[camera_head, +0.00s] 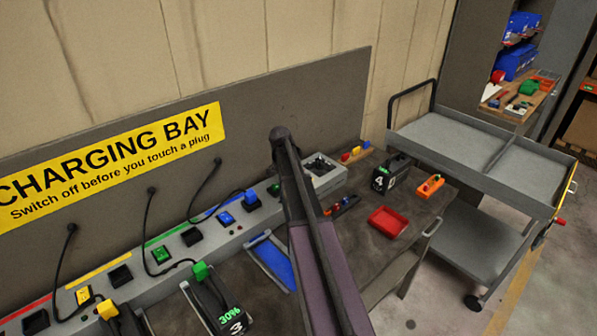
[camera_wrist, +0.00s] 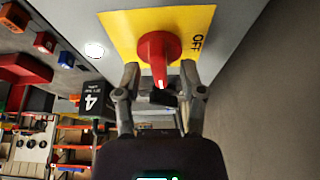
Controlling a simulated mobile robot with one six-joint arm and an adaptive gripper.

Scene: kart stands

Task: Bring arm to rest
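My gripper (camera_wrist: 160,75) shows in the wrist view with its two fingers apart, one on each side of the handle of a red switch (camera_wrist: 157,50). The switch sits on a yellow plate (camera_wrist: 117,27) marked OFF. I see no finger closed on the handle; whether one touches it I cannot tell. In the head view my arm (camera_head: 309,220) rises through the middle of the picture over the bench. My gripper cannot be made out there.
The charging strip (camera_head: 155,268) with plugs and cables runs along the wall at left. A grey box (camera_head: 333,182), battery 4 (camera_head: 389,177), a red tray (camera_head: 387,222) and an orange block (camera_head: 430,186) are on the bench. A grey cart (camera_head: 450,138) stands at right.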

